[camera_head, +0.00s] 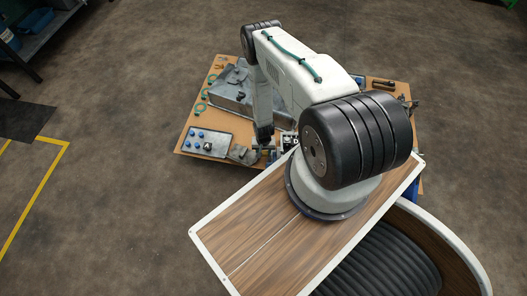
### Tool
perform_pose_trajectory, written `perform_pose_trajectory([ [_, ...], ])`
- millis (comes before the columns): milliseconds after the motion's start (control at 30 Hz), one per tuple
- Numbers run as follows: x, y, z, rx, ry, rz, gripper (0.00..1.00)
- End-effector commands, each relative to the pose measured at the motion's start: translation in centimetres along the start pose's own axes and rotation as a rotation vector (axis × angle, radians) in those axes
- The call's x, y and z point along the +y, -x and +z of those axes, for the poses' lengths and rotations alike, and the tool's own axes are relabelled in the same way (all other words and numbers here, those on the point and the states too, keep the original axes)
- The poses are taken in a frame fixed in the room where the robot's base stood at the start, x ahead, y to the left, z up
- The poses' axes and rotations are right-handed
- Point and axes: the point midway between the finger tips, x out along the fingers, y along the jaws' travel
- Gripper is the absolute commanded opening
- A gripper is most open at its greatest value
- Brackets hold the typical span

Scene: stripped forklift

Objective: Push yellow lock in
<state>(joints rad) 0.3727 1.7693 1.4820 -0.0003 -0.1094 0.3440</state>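I cannot make out a yellow lock in the head camera view; it may be hidden behind my arm or too small to see. My gripper (264,142) points down near the front edge of a brown work table (190,150). It is small and dark here, and its fingers cannot be told apart.
A grey panel (207,142) with blue knobs lies at the table's front left. A large grey metal casting (232,95) sits behind it. Green rings (200,107) lie along the left edge. A shelf (38,35) stands far left. The floor left of the table is clear.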

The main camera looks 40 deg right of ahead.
Motion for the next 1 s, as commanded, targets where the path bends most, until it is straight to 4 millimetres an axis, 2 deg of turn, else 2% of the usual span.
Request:
perform_pose_trajectory([
  [233, 1.8, 0.0, 0.0, -0.001, -0.002, 0.000, 0.02],
  [467, 2.5, 0.0, -0.2, -0.002, -0.008, 0.000, 0.02],
  [500, 2.5, 0.0, -0.2, -0.002, -0.008, 0.001, 0.51],
  [767, 2.8, 0.5, -0.3, -0.003, -0.013, 0.001, 0.53],
  [1000, 2.7, 3.9, -0.4, -0.002, -0.012, 0.001, 0.53],
])
